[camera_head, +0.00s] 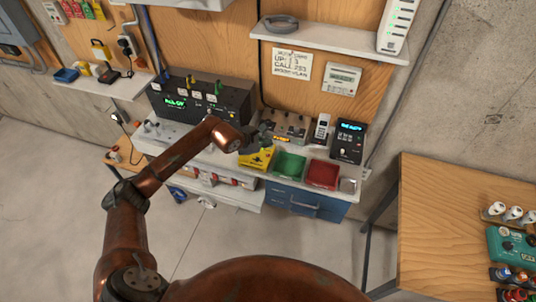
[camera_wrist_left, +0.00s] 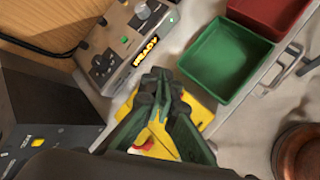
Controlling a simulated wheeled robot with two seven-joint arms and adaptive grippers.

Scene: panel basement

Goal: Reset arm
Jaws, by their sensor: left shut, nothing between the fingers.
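My left arm (camera_head: 130,230), copper-brown, comes in from the left and reaches over the workbench. My left gripper (camera_head: 264,137) is dark and hangs over the bench, in front of the control box with an orange display. In the left wrist view my left gripper (camera_wrist_left: 160,88) has its fingers together and holds nothing. A yellow item (camera_head: 257,158) lies just below the gripper; in the left wrist view it (camera_wrist_left: 200,108) is partly hidden behind the fingers. My right gripper is not in view.
A green tray (camera_head: 288,166) and a red tray (camera_head: 322,174) stand right of the gripper. Behind are the control box (camera_wrist_left: 128,42), a phone (camera_head: 321,130) and a black keypad device (camera_head: 348,141). A wooden table (camera_head: 440,215) stands at the right. The floor left of it is clear.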

